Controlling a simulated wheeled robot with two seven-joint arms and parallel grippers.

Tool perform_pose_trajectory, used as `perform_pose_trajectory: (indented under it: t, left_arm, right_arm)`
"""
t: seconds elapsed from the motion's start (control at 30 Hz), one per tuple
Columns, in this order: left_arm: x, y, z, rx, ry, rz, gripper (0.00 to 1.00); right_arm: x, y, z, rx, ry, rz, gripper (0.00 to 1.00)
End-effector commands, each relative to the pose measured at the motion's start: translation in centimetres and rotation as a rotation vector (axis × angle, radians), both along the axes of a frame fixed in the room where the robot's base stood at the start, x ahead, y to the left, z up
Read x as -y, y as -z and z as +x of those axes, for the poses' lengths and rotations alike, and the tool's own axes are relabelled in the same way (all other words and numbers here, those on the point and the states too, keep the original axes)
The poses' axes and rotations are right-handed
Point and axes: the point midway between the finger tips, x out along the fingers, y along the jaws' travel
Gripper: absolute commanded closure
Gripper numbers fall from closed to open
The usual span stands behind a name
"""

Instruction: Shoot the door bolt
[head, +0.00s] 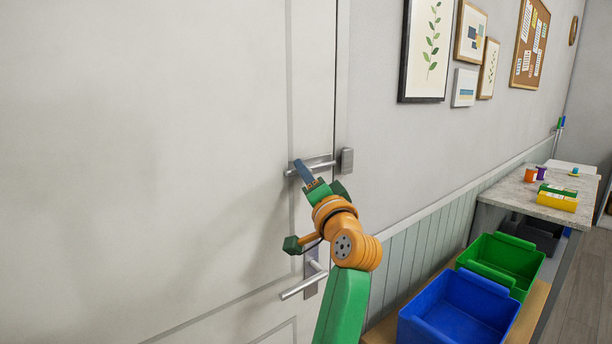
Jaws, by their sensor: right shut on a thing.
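The door bolt (322,166) is a metal bar mounted level near the right edge of the pale door (180,130). Its keeper (346,160) is a grey block on the frame side, just right of the bar. The bar's right end lies close to the keeper; I cannot tell whether it is inside. My right gripper (303,171) is at the bolt's left part, shut on the bolt, with its fingers covering the spot they hold. My left gripper is not in view.
A lever handle (302,284) sits on the door below my right gripper. A blue bin (440,318) and a green bin (480,262) stand at the lower right, beside a counter (510,190) with small items. Framed pictures hang on the right wall.

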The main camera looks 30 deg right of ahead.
Motion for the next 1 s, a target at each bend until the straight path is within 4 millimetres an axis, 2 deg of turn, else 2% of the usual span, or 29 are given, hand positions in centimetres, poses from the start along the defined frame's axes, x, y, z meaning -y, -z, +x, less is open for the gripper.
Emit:
perform_pose_trajectory:
  t: [0.13,0.3,0.4,0.67,0.7,0.77,0.8,1.0]
  left_arm:
    - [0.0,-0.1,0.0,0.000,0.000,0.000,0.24]
    - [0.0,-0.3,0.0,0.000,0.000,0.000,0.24]
    - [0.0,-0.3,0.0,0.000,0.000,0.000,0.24]
    - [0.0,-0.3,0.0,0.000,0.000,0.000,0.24]
    - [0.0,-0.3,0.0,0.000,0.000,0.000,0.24]
    - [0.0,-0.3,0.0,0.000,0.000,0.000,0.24]
    - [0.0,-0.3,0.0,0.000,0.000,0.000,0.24]
    - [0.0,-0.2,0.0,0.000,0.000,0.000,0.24]
  right_arm:
    - [0.2,-0.5,-0.1,0.011,0.000,-0.005,1.00]
    - [2.8,-0.5,0.2,0.010,0.002,-0.006,1.00]
    - [3.6,-0.5,0.2,0.013,0.001,-0.004,1.00]
    - [3.8,-0.6,0.1,0.015,0.001,-0.004,1.00]
    - [3.8,-0.6,0.1,0.015,0.001,-0.005,0.59]
    - [3.8,-0.6,0.2,0.014,0.002,-0.004,0.43]
    - [3.8,-0.5,0.2,0.013,0.001,-0.004,0.41]
    - [3.8,-0.3,0.2,0.008,0.001,-0.002,0.41]
